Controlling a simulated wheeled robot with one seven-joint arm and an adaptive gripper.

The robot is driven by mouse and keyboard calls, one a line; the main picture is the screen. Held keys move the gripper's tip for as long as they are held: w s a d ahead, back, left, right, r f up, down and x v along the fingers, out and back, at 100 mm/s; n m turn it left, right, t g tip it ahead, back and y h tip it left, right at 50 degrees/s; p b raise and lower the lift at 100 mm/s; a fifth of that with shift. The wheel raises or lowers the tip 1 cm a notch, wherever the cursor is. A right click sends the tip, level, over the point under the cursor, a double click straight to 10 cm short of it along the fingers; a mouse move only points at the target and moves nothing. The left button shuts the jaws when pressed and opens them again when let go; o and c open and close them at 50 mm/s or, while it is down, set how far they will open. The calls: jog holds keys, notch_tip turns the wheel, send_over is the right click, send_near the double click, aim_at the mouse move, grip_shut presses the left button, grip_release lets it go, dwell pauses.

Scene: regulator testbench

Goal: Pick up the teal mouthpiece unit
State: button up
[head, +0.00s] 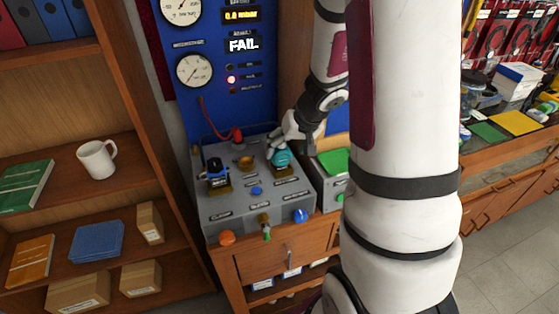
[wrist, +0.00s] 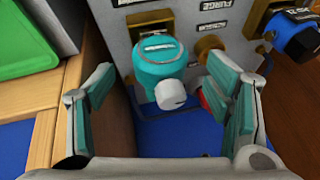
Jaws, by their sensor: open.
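The teal mouthpiece unit (wrist: 160,57) sits on the grey testbench, with a white round part facing my gripper in the wrist view. In the head view, the teal unit (head: 281,157) is partly covered by my gripper (head: 277,143), which is above and beside it. In the wrist view, my gripper (wrist: 163,108) is open, its teal-padded fingers wide apart on either side of the unit. The unit appears between and beyond the fingertips. I cannot tell whether a finger touches it.
A black and blue unit (head: 214,171) stands at the left of the grey bench panel (head: 235,205). A brass fitting (head: 244,162) lies between the units. A box with a green top (head: 334,161) stands close on the right. The blue gauge panel (head: 222,100) rises behind and reads FAIL.

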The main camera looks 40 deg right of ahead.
aim_at(281, 156)
jog(key=x, duration=0.5)
jog(key=c, duration=1.4)
